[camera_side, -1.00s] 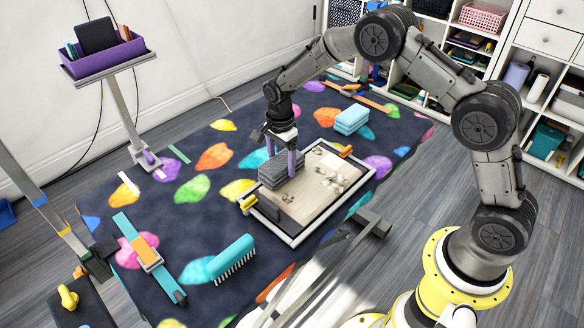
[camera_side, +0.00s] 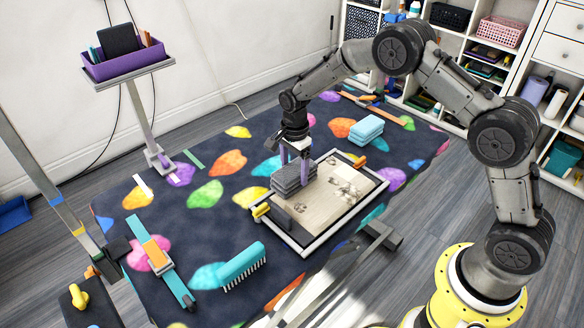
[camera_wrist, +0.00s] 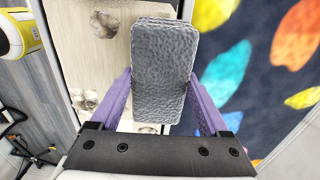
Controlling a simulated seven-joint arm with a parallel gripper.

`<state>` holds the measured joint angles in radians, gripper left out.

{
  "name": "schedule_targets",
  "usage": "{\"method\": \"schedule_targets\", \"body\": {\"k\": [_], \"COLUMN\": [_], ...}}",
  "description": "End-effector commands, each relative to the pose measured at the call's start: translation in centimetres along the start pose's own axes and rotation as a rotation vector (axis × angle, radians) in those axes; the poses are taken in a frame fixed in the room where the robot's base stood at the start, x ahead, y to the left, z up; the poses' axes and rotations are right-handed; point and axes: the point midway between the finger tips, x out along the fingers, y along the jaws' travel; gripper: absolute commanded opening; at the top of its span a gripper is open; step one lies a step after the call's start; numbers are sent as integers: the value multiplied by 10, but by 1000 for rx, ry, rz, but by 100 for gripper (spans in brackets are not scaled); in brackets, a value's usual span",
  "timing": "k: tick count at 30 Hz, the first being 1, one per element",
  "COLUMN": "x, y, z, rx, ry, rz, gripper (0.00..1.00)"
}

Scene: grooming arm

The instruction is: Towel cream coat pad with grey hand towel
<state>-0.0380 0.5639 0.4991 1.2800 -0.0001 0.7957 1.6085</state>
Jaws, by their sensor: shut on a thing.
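The cream coat pad (camera_side: 333,207) lies in a pale frame on the patterned table, with grey-brown smudges on its right part. It also shows at the upper left of the wrist view (camera_wrist: 112,60). The grey hand towel (camera_side: 291,179), folded into a thick block, is over the pad's far-left part; I cannot tell whether it touches the pad. My gripper (camera_side: 294,163) points down with its purple fingers shut on the towel. In the wrist view the towel (camera_wrist: 160,72) sits between the two fingers and hides part of the pad and frame edge.
A teal brush (camera_side: 238,262) and a teal-and-orange strap (camera_side: 158,256) lie on the table's near left. A folded light-blue cloth (camera_side: 366,129) lies behind the pad. A purple caddy (camera_side: 127,62) stands on a post at the back left.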

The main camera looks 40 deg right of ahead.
Motion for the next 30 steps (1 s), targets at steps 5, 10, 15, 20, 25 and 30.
{"method": "schedule_targets", "body": {"k": [5,10,15,20,25,30], "x": [0,0,1,2,2,2], "y": [29,54,71,75,75,88], "z": [0,0,0,0,0,0], "rx": [0,0,0,0,0,0], "ry": [0,0,0,0,0,0], "rz": [6,6,6,8,9,10], "gripper": [35,35,35,35,35,35]}}
